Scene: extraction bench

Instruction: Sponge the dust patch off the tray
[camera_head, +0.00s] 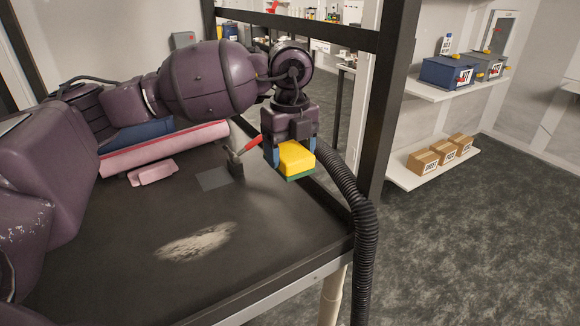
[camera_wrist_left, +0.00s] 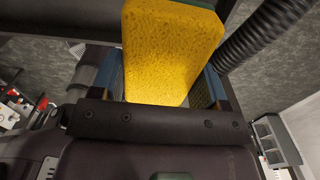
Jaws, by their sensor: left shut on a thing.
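The dust patch (camera_head: 196,242) is a pale, smeared oval on the dark tray (camera_head: 110,265), towards its front. My left gripper (camera_head: 291,152) is shut on a yellow sponge (camera_head: 297,156) with a green underside. It holds the sponge above the tray's right part, behind and to the right of the dust patch, apart from it. In the left wrist view the sponge (camera_wrist_left: 172,50) fills the space between the blue-grey fingers. My right gripper is not in view.
A red-handled brush (camera_head: 237,160) stands near a grey square (camera_head: 213,179). Pink pieces (camera_head: 153,172) lie at the back left. A black ribbed hose (camera_head: 364,240) hangs at the right edge beside a dark frame post (camera_head: 382,100). Shelves with boxes (camera_head: 445,72) are farther right.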

